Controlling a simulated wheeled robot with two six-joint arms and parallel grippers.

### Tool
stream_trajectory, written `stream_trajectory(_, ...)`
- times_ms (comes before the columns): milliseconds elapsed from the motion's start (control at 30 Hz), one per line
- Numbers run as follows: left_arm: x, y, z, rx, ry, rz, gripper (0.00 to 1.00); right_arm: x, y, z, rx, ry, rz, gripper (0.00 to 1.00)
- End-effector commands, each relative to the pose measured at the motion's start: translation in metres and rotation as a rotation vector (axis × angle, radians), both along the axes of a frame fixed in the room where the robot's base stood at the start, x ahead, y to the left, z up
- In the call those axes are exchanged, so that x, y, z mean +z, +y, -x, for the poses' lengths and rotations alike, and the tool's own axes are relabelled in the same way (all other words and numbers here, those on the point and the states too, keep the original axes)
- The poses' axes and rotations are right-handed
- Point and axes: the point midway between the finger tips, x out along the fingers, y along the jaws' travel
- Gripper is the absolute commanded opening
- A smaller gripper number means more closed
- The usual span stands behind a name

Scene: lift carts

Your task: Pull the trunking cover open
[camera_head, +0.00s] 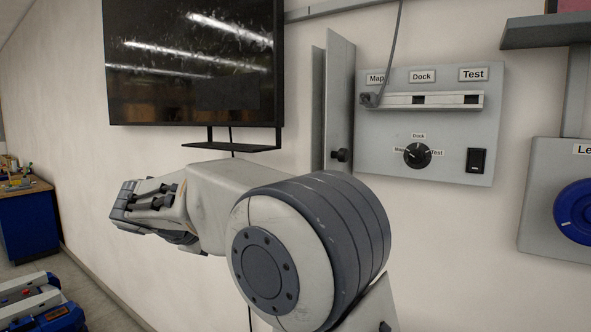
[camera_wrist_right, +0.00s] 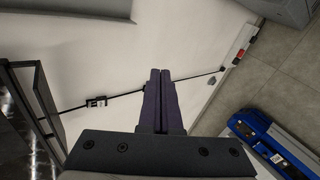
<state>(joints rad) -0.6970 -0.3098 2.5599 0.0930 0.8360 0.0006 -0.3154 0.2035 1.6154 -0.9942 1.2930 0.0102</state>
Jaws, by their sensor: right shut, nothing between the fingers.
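The trunking cover (camera_head: 340,90) is a tall grey panel on the wall, left of the labelled control panel. It stands out at an angle beside a narrow grey upright strip (camera_head: 318,110), and a dark knob (camera_head: 341,155) sits near its lower end. My right arm crosses the middle of the head view. My right gripper (camera_head: 122,212) is well left of the cover, below the screen, and apart from the cover. In the right wrist view its two dark fingers (camera_wrist_right: 159,75) are together with nothing between them. My left gripper is not in view.
The control panel (camera_head: 436,172) has Map, Dock and Test labels, a dial (camera_head: 417,155) and a black switch (camera_head: 475,160). A cable plug (camera_head: 370,99) sits at its slot. A screen (camera_head: 190,60) with a small shelf (camera_head: 231,147) is left. A blue wheel (camera_head: 577,211) is right.

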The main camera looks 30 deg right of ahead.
Motion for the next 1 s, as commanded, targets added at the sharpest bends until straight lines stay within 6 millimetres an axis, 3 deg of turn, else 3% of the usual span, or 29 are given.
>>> stream_trajectory(33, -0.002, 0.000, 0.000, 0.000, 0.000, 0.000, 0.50, 0.027, -0.029, -0.021, -0.061, -0.056, 0.104, 0.00)
stream_trajectory(100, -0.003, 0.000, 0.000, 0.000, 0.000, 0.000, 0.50, 0.064, -0.062, -0.038, -0.137, -0.125, 0.237, 0.00)
stream_trajectory(200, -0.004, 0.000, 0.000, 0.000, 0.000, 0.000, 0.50, 0.108, -0.095, -0.047, -0.235, -0.202, 0.391, 0.00)
stream_trajectory(333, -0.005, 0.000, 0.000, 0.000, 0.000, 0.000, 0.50, 0.142, -0.117, -0.048, -0.316, -0.266, 0.510, 0.00)
stream_trajectory(567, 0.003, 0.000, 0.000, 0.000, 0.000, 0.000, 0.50, 0.158, -0.138, -0.049, -0.349, -0.287, 0.558, 0.00)
stream_trajectory(1000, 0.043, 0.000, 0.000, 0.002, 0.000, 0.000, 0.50, 0.160, -0.227, -0.061, -0.347, -0.287, 0.555, 0.00)
